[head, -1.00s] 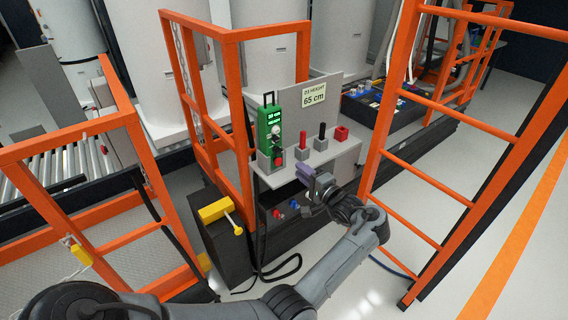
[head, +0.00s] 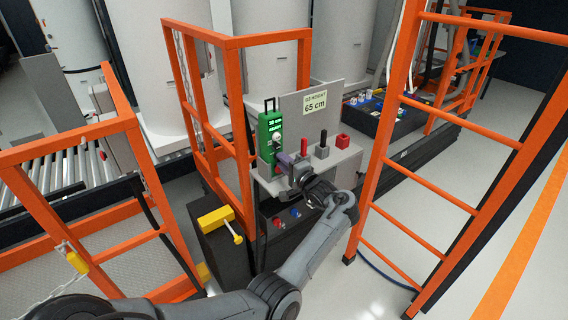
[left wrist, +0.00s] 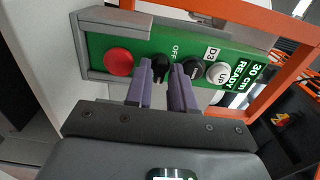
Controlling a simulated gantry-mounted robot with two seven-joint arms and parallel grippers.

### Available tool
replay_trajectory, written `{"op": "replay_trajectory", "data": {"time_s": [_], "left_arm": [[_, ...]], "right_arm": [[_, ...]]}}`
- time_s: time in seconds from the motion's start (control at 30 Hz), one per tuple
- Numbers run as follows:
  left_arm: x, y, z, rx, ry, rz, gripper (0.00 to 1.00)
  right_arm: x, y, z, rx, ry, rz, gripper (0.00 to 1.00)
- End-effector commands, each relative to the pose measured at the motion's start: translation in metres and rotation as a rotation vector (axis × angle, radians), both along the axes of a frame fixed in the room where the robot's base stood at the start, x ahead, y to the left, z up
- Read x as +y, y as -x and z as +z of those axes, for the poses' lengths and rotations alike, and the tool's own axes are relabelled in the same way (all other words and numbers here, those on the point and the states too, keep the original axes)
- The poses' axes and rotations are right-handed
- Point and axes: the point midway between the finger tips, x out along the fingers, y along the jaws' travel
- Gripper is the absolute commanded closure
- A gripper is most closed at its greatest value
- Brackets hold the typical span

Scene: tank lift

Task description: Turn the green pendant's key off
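The green pendant (head: 270,128) stands upright in a grey holder on the light shelf. In the left wrist view the pendant (left wrist: 136,46) lies across the picture, with a red button (left wrist: 118,62), two black knobs, a white UP button (left wrist: 218,73) and the words "30 cm READY". The black knob (left wrist: 160,66) by the "OFF" label looks like the key. My left gripper (head: 288,160) is right in front of the pendant. Its purple fingers (left wrist: 161,82) are apart, one on each side of that knob in the picture. I cannot tell whether they touch it. My right gripper is not in view.
Red (head: 304,146) and black (head: 322,146) handles and a red block (head: 342,141) stand right of the pendant. An orange guard frame (head: 240,120) rises close on the left, an orange ladder (head: 440,150) on the right. A "65 cm" sign (head: 315,102) is behind.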

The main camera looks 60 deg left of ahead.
Motion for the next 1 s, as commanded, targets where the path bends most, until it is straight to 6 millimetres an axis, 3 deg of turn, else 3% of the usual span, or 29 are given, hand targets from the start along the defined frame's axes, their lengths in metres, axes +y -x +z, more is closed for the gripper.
{"op": "replay_trajectory", "data": {"time_s": [0.17,0.33,0.7,1.0], "left_arm": [[0.0,0.0,0.0001,0.0,0.0,0.0,0.77],[-0.0001,0.0001,0.0001,0.0,0.0,0.0,1.0],[-0.0003,0.0001,0.0006,-0.026,-0.002,0.0,1.0],[-0.0005,0.0004,0.0012,-0.187,-0.014,0.001,1.0]], "right_arm": [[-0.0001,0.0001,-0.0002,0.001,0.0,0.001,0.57],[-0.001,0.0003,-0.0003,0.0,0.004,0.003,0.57],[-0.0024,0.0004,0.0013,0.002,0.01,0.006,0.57],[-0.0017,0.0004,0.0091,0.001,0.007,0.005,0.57]]}}
